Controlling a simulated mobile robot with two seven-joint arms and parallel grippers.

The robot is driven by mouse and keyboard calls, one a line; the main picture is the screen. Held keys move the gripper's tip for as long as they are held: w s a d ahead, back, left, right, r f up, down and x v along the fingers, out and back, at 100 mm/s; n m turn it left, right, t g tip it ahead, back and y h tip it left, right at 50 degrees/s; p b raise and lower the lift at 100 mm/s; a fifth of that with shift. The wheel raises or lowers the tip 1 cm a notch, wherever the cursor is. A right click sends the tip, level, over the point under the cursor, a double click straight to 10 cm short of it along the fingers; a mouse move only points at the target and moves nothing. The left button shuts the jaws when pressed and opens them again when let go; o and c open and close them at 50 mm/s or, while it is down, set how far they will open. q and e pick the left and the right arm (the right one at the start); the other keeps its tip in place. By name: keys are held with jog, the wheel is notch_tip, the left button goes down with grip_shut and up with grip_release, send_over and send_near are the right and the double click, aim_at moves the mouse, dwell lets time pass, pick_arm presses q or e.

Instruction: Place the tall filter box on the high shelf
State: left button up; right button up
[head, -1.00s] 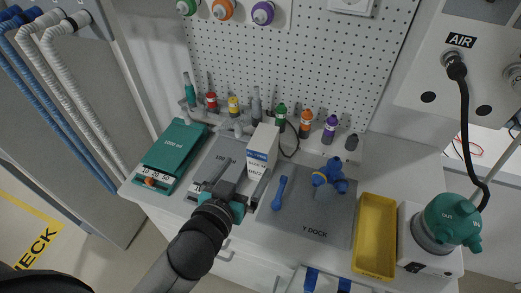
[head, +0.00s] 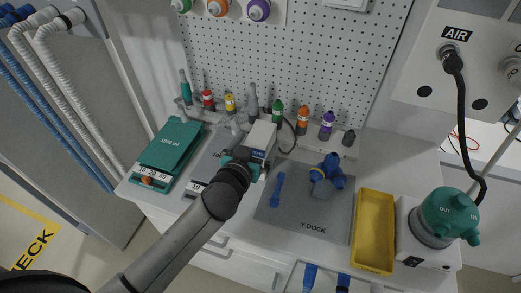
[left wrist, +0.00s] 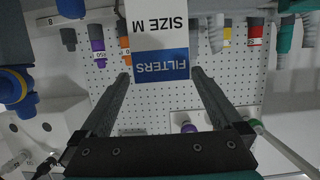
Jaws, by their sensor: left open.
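The tall filter box (head: 262,138) is white with a blue label band and stands on the counter at the back of the grey mat. In the left wrist view the box (left wrist: 158,28) appears inverted, with "FILTERS" and "SIZE M" readable. My left gripper (head: 246,161) is at the near side of the box and hides its lower part. In the left wrist view the open fingers (left wrist: 160,75) point at the box, one on each side of its label end, with gaps visible. I cannot make out the high shelf. My right gripper is not in view.
Several small coloured bottles (head: 303,120) line the pegboard foot. The Y dock mat (head: 290,222) holds a blue connector (head: 327,174) and blue tool (head: 278,190). A yellow tray (head: 374,232) and green-topped humidifier (head: 447,215) are right.

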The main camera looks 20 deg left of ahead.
aim_at(259, 138)
pick_arm(q)
jog(key=shift+x, duration=2.05)
jog(key=shift+a, duration=0.15)
jog(key=shift+c, duration=0.4)
grip_shut()
jog(key=shift+r, duration=0.1)
